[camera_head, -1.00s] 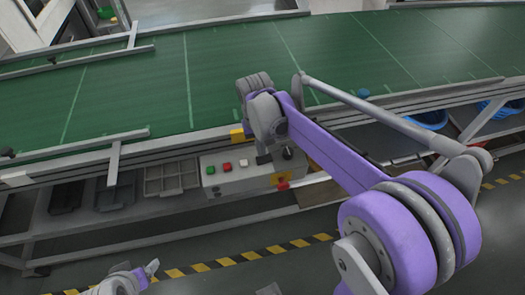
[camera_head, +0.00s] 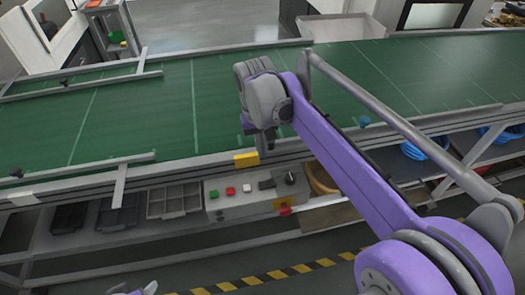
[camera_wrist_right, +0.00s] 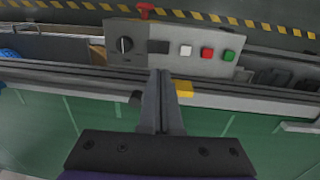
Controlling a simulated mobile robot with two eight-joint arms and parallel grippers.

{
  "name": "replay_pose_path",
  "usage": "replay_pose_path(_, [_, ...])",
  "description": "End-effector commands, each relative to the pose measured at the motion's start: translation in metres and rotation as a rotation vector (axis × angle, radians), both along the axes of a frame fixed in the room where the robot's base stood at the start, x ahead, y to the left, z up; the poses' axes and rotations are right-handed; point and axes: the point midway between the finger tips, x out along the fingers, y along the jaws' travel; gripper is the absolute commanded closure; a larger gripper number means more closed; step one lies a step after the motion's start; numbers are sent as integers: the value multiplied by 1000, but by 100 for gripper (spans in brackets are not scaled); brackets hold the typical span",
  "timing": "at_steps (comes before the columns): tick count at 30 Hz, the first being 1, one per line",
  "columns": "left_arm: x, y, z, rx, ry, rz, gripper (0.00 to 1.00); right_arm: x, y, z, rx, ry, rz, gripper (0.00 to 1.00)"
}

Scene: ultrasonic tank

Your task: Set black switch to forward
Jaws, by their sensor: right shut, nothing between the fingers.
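The black switch (camera_head: 291,178) is a round knob on the right part of the grey control box under the conveyor's front edge. In the right wrist view it (camera_wrist_right: 124,44) shows a light mark pointing roughly up and down. My right gripper (camera_head: 268,148) hangs over the conveyor's front edge, above and apart from the box. In its wrist view its fingers (camera_wrist_right: 160,73) are together and empty, pointing towards the box a little right of the knob. Of my left gripper (camera_head: 148,288) only a tip shows at the bottom edge; its opening cannot be judged.
The control box (camera_head: 236,211) also bears green (camera_head: 213,194), red (camera_head: 230,191) and white (camera_head: 247,188) buttons and a black rectangle (camera_head: 266,184). A yellow block (camera_head: 246,159) sits on the conveyor rail above. Grey trays (camera_head: 174,200) stand on the shelf to the left.

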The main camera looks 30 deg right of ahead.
Motion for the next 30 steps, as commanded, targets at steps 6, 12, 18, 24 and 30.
replay_pose_path(6, [-7, 0, -25, 0, 14, 0, 24, -4, 0, -3, -61, 15, 1, 100])
replay_pose_path(12, [-7, 0, -23, 0, 13, 0, 24, -4, -1, 2, -72, 14, -3, 100])
replay_pose_path(18, [-7, 0, -23, 0, 13, 0, 24, -4, -1, -3, -71, 14, -3, 100])
replay_pose_path(24, [-8, 0, -26, 0, 14, 0, 24, -5, -5, -32, -71, 15, -3, 100])
replay_pose_path(30, [-9, 0, -30, 0, 16, 0, 24, -6, -12, -76, -71, 14, -4, 100])
